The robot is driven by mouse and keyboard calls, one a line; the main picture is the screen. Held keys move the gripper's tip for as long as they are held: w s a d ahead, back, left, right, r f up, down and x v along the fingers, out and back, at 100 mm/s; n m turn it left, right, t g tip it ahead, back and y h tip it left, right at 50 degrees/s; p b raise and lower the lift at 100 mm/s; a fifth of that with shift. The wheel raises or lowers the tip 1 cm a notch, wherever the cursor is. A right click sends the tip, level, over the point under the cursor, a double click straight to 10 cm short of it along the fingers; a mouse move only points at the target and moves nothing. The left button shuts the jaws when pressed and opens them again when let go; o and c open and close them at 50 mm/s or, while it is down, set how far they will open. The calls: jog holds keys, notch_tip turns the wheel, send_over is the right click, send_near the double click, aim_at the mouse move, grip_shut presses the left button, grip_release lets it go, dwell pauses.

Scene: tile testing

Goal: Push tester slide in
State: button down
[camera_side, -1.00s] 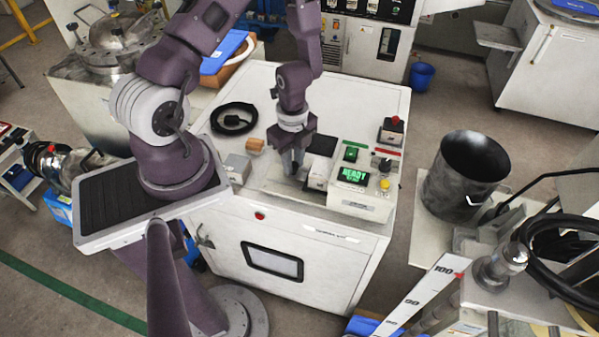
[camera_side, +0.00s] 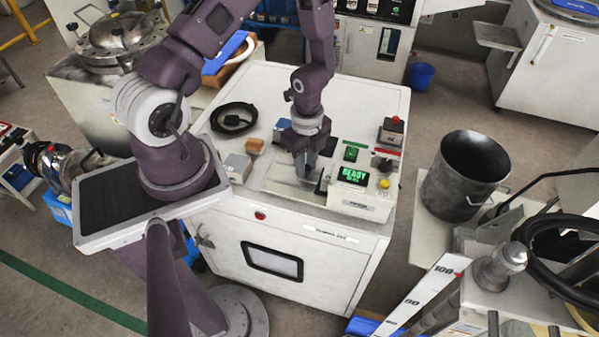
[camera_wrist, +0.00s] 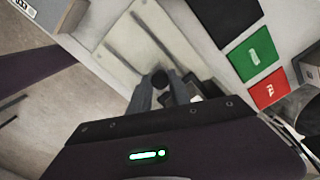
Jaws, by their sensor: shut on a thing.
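The tester (camera_side: 357,198) is a light box with a green READY display, on the right of the white cabinet top. My gripper (camera_side: 303,174) points down just left of it, close to its left side. In the wrist view my gripper (camera_wrist: 161,82) has its fingers closed around a small dark round piece (camera_wrist: 160,77), which looks like the handle of the tester slide. The slide's body is mostly hidden by my fingers, so I cannot tell how far in it sits. A pale plate (camera_wrist: 128,52) lies under the fingers.
A green panel (camera_wrist: 253,53) and a red panel (camera_wrist: 268,90) lie right of my gripper. A yellow button (camera_side: 384,184) sits on the tester.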

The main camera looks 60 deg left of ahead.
aim_at(323, 168)
jog(key=shift+w+d, duration=1.5)
jog(key=shift+w, duration=0.1)
jog(key=c, duration=1.2)
grip_release()
jog(key=shift+c, duration=0.2)
notch_tip(323, 168, up, 6)
